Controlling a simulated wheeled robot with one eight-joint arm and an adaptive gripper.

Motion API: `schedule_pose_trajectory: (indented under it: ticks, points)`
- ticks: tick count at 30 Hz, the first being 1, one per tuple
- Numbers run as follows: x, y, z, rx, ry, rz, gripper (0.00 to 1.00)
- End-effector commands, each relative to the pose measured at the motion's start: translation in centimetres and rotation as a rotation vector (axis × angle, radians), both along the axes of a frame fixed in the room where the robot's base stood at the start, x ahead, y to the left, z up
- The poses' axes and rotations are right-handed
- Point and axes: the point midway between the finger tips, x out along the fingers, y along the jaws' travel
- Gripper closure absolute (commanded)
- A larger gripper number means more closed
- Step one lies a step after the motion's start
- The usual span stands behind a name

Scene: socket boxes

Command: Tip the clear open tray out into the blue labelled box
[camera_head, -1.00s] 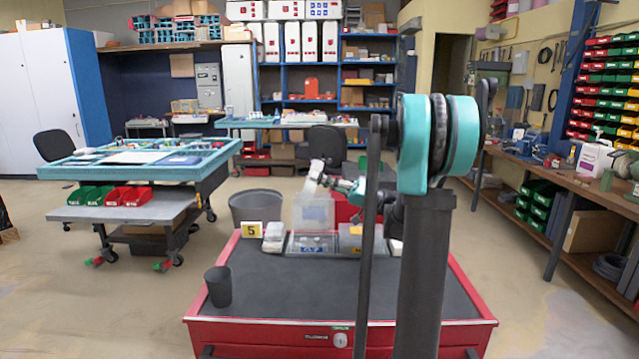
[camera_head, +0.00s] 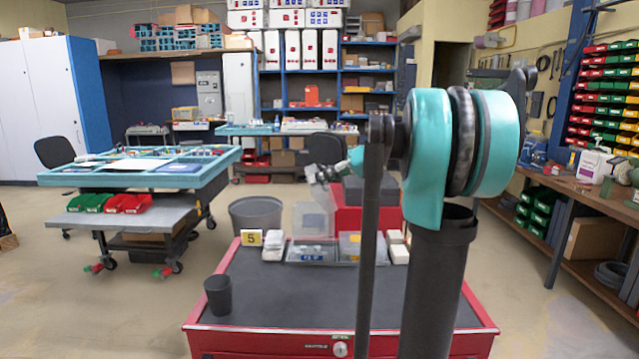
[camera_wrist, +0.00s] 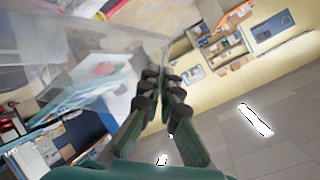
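The clear open tray (camera_head: 316,212) hangs tilted below my gripper (camera_head: 322,178), above the back of the red cart. In the wrist view, its see-through wall (camera_wrist: 95,45) fills the upper left, and my gripper's fingers (camera_wrist: 162,88) are close together at its edge. No contents can be made out in it. The blue labelled box (camera_head: 312,253) stands at the back of the cart top, below the tray. Whether anything lies in this box is too small to tell.
A clear box with a yellow label (camera_head: 350,243) stands right of the blue one. A dark cup (camera_head: 218,290) stands front left. The cart's middle is clear.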

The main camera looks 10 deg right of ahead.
Motion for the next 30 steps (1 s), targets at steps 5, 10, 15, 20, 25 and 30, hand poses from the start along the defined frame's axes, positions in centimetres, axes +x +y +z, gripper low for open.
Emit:
schedule_pose_trajectory:
  ticks: [5,10,15,20,25,30]
  points:
    - [0.0,0.1,0.4,-0.114,0.027,0.001,1.00]
    - [0.0,0.1,0.7,-0.179,0.043,0.002,1.00]
    - [0.0,0.2,1.3,-0.356,0.083,0.004,1.00]
    - [0.0,0.2,1.7,-0.521,0.123,0.004,1.00]
    - [0.0,0.1,1.9,-0.616,0.147,0.001,1.00]
    - [0.0,0.2,2.2,-0.699,0.166,0.004,1.00]
